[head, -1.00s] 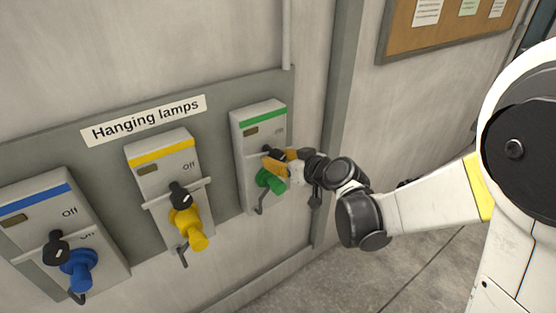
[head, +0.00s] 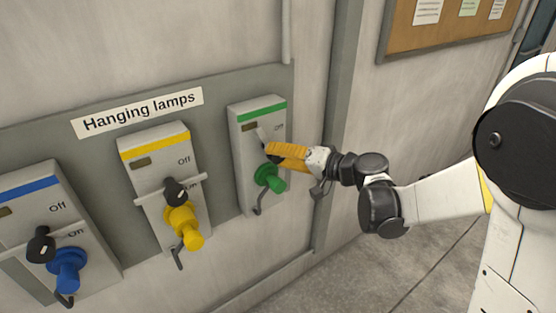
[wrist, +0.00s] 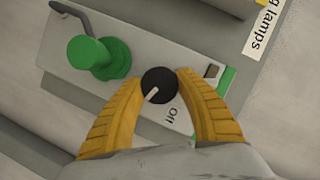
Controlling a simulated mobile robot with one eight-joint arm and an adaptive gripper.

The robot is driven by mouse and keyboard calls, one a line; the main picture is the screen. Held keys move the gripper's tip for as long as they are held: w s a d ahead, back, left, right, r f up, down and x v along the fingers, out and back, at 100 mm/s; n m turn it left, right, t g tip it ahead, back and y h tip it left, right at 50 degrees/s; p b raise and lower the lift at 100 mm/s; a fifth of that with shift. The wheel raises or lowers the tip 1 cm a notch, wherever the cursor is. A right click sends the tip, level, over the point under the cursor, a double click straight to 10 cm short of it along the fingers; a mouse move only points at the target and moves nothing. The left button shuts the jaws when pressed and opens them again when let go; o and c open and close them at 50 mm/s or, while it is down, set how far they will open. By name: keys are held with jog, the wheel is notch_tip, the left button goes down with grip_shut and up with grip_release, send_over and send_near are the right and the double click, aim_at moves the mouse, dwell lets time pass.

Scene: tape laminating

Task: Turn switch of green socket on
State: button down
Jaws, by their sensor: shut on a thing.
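The green socket panel (head: 247,178), a grey box with a green stripe, is the rightmost on the wall board. Its green plug (head: 270,178) sticks out below the switch and also shows in the wrist view (wrist: 98,58). My gripper (head: 268,150) has its yellow fingers at the switch. In the wrist view the black round switch knob (wrist: 159,85), with a white pointer mark, sits between the fingertips, and my gripper is shut on it. An "Off" label (wrist: 171,115) shows beside the knob. In the head view my fingers hide the knob.
The yellow socket panel (head: 148,170) and blue socket panel (head: 25,208) are to the left on the same grey board. A "Hanging lamps" label (head: 137,112) is above them. A vertical post (head: 337,110) stands right of the board. A cork notice board (head: 450,28) hangs at upper right.

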jog(key=m+y+b, duration=0.1)
jog(key=m+b, duration=0.1)
jog(key=m, duration=0.2)
jog(key=shift+f+y, duration=0.1)
jog(key=shift+y, duration=0.3)
jog(key=shift+b, duration=0.3)
jog(key=c, duration=0.8)
grip_release()
jog(key=shift+a, duration=0.15)
jog(key=shift+s+d, duration=0.2)
jog(key=shift+d, duration=0.25)
jog(key=f+v, duration=0.1)
jog(key=v, duration=1)
jog(key=shift+r, duration=0.45)
